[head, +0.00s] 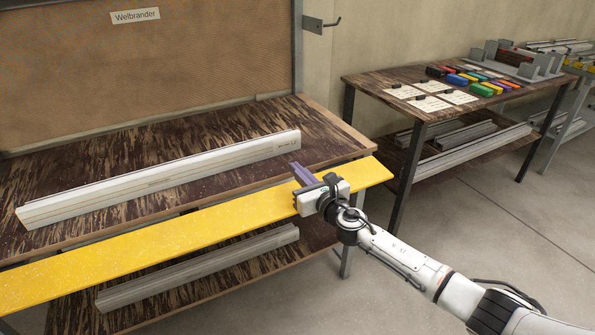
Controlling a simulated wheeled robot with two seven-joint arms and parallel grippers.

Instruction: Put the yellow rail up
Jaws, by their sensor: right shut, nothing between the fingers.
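The yellow rail (190,237) is a long, flat, speckled board running along the front of the dark wooden bench (60,180), from the left picture edge to past the bench's right corner. Its broad face shows and it looks tilted or flat; I cannot tell exactly. My right gripper (302,174) has purple fingers, shut and empty, over the rail's right part near the bench's front edge. The gripper body hides a bit of the rail; I cannot tell whether it touches. My left gripper is not in view.
A pale profile (160,178) lies lengthwise on the bench top, close left of my right gripper. Another profile (200,267) lies on the lower shelf. A second table (400,110) with cards and coloured blocks stands at the back right. The floor (500,220) between is clear.

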